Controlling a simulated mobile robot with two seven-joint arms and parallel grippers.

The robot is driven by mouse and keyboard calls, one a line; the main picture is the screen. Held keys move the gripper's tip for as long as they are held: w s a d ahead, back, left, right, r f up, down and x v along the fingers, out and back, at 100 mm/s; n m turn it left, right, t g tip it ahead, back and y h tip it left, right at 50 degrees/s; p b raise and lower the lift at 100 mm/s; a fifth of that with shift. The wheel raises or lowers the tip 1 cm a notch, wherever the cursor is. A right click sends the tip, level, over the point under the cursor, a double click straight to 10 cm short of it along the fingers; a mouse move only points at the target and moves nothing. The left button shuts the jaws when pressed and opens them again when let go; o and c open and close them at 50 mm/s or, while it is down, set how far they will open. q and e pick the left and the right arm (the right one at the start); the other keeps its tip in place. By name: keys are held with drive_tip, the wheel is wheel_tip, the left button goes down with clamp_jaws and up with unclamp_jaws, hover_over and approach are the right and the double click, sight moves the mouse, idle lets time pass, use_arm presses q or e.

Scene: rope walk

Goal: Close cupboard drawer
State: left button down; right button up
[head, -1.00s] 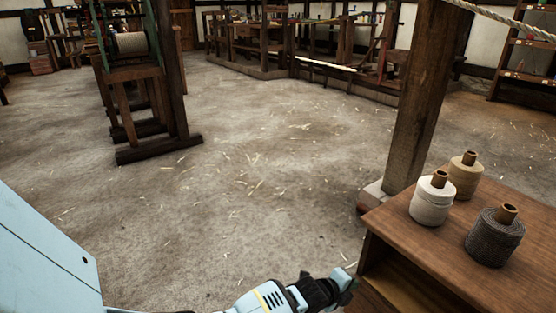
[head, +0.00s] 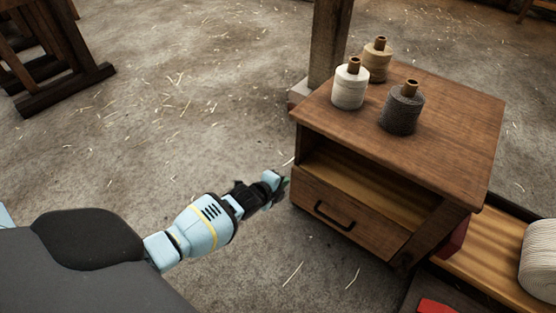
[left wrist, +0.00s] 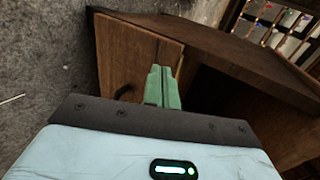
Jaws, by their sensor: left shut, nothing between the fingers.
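The wooden cupboard (head: 460,125) stands at the right of the head view, with an open shelf space above its drawer (head: 340,210). The drawer front has a black bar handle (head: 333,217). It seems to stand slightly out from the cupboard; how far is hard to tell. My left gripper (head: 281,186) is shut and empty, beside the left end of the drawer front. In the left wrist view its green fingers (left wrist: 163,86) overlap the drawer front (left wrist: 120,60), near the handle (left wrist: 123,92); contact cannot be told. My right gripper is not in view.
White (head: 350,83), tan (head: 377,60) and dark grey (head: 402,110) spools stand on the cupboard top. A wooden post (head: 328,45) rises behind it. A wooden tray (head: 480,255) with a white coil (head: 540,262) lies at right.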

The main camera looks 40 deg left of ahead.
use_arm(q)
drive_tip(key=p+v, duration=0.4)
drive_tip(key=v, duration=0.5)
drive_tip(key=shift+s+p, duration=0.15)
drive_tip(key=shift+p, duration=0.25)
